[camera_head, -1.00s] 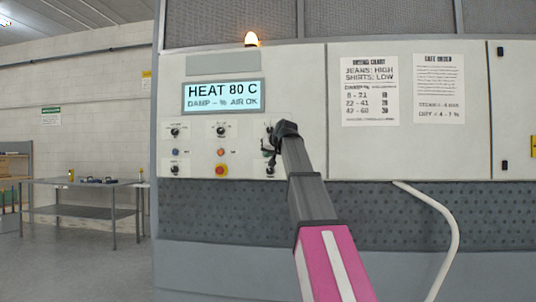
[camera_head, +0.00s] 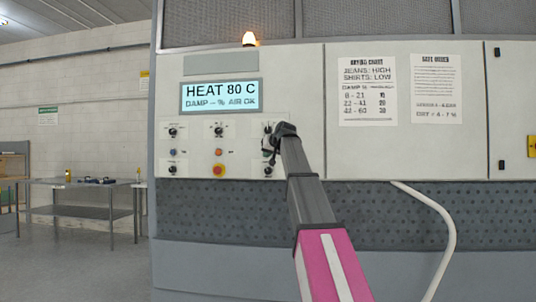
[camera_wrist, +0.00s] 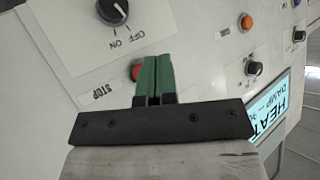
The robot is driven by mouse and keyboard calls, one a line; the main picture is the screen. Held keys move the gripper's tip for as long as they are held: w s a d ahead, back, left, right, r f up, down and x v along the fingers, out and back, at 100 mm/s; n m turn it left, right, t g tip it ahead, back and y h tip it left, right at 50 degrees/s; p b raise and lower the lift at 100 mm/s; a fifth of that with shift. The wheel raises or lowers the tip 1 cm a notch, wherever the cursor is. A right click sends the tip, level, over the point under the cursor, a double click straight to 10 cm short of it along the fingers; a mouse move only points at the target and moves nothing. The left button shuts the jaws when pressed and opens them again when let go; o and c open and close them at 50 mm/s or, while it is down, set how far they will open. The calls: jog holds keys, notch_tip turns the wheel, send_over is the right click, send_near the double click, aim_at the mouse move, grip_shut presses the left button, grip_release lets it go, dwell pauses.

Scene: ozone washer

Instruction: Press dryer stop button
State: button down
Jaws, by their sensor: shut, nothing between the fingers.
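The dryer stop button (camera_wrist: 137,70) is a small red button beside a STOP label (camera_wrist: 103,90) in the wrist view. My gripper (camera_wrist: 153,60) has two green fingers shut together with nothing between them. The fingertips are right beside the button and cover part of it. I cannot tell whether they touch it. In the head view my gripper (camera_head: 268,153) is at the right end of the control panel (camera_head: 197,133), and the stop button is hidden behind it.
An OFF/ON knob (camera_wrist: 112,10) is close to the fingers. An orange button (camera_wrist: 246,22) and a small black knob (camera_wrist: 254,68) lie to the right. The lit display (camera_head: 221,95) reads HEAT 80 C. A red mushroom button (camera_head: 219,170) sits low on the panel. A white hose (camera_head: 450,230) hangs at right.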

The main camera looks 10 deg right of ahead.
jog(key=shift+w+d, duration=0.25)
jog(key=shift+w, duration=0.5)
jog(key=shift+w+d, duration=0.25)
jog(key=shift+w, duration=0.5)
jog(key=shift+w, duration=0.15)
dwell(0.8)
jog(key=shift+w+d, duration=0.15)
jog(key=shift+w, duration=0.15)
jog(key=shift+w+d, duration=0.15)
jog(key=shift+w, duration=0.3)
dwell(0.8)
jog(key=shift+s, duration=0.2)
jog(key=shift+s+a, duration=0.3)
jog(key=shift+s, duration=0.4)
jog(key=s, duration=0.1)
jog(key=s+a, duration=0.1)
jog(key=s, duration=0.2)
jog(key=shift+s+a, duration=0.3)
jog(key=shift+s, duration=0.1)
